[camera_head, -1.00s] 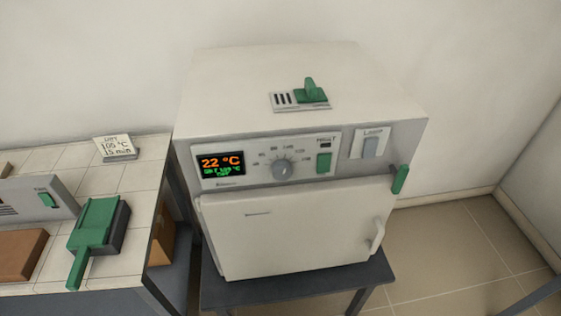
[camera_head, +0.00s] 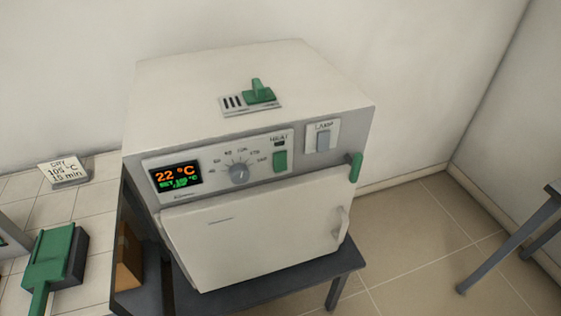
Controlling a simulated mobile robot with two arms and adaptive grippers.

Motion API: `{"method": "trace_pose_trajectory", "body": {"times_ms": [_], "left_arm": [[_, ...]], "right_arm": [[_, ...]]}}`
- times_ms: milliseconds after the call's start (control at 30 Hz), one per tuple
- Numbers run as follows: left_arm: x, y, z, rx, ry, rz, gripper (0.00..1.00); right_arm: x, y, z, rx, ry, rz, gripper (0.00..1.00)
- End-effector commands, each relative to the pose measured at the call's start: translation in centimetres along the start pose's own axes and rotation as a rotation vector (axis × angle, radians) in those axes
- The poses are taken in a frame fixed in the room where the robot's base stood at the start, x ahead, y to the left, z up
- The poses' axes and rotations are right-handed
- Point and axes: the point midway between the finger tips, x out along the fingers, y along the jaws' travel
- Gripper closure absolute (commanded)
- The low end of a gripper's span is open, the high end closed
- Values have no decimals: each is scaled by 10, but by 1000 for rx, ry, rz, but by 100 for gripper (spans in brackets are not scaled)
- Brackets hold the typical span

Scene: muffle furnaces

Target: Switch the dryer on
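The dryer (camera_head: 225,105) is a white box oven on a dark grey stand, in the middle of the head view. Its display (camera_head: 176,176) reads 22 °C in orange, with smaller green text below. A grey round dial (camera_head: 239,174) sits right of the display. A green switch (camera_head: 280,160) marked HEAT is right of the dial. A grey rocker marked LAMP (camera_head: 323,139) is at the panel's right end. Neither gripper is in view.
A tiled bench (camera_head: 95,200) at the left holds a sign (camera_head: 64,173) reading DRY 105 °C 15 min and a green-topped object (camera_head: 50,258). A green-handled vent (camera_head: 258,95) is on the dryer's top. Grey table legs (camera_head: 510,240) stand at the right. Floor between is clear.

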Motion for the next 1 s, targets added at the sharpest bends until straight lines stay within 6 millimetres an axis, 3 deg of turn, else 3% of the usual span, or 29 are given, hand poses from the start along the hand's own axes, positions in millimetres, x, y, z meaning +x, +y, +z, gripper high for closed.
{"method": "trace_pose_trajectory", "body": {"times_ms": [133,1000], "left_arm": [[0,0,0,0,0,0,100],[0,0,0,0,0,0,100]], "right_arm": [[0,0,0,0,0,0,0],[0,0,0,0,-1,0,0]]}}
